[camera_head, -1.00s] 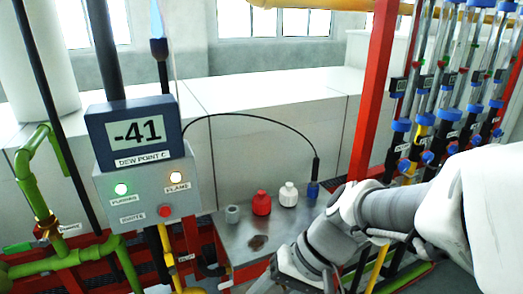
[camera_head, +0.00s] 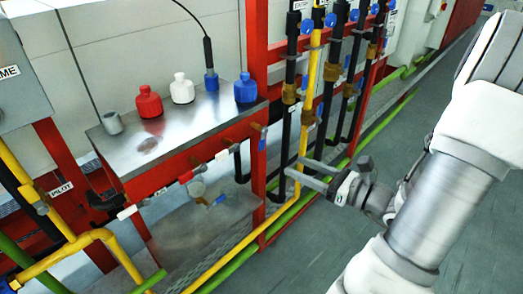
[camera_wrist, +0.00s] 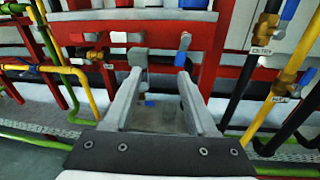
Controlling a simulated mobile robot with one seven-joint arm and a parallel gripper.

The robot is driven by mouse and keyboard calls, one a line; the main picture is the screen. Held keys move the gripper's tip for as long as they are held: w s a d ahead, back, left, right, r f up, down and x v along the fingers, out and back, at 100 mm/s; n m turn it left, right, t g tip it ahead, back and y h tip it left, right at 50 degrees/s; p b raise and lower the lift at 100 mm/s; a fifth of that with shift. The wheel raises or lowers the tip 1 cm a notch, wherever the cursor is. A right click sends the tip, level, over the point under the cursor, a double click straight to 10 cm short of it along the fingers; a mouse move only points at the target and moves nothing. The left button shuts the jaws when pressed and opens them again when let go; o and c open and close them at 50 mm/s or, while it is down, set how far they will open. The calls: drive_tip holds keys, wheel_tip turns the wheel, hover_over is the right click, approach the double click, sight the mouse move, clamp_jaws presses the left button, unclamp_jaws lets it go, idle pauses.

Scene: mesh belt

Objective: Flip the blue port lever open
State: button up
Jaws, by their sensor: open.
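The blue port lever (camera_head: 262,139) is a small blue handle at the right end of the row under the metal shelf's front edge. It also shows in the wrist view (camera_wrist: 183,48), just beyond my right fingertip and hanging roughly downward. My gripper (camera_head: 293,169) is open and empty, in front of the shelf frame and to the right of and below the lever in the head view. In the wrist view my gripper (camera_wrist: 160,76) points at the row, fingers apart. No contact with the lever is visible.
A white lever (camera_head: 221,155) and a red lever (camera_head: 186,177) share the row. The metal shelf (camera_head: 180,130) holds red, white and blue bottles and a grey cup. Upright yellow and black pipes (camera_head: 308,95) with valves stand right of the shelf, close to my gripper.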

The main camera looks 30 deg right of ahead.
sight(264, 142)
drive_tip(key=w+a+b, duration=0.1)
drive_tip(key=w, duration=0.4)
drive_tip(key=w+f+m+t+h+b, duration=0.1)
drive_tip(key=w, duration=0.4)
drive_tip(key=w+a+m+b, duration=0.1)
drive_tip(key=w+b, duration=0.1)
drive_tip(key=w, duration=0.3)
drive_tip(key=shift+w+a+f+h, duration=0.3)
drive_tip(key=shift+w+f, duration=0.05)
clamp_jaws()
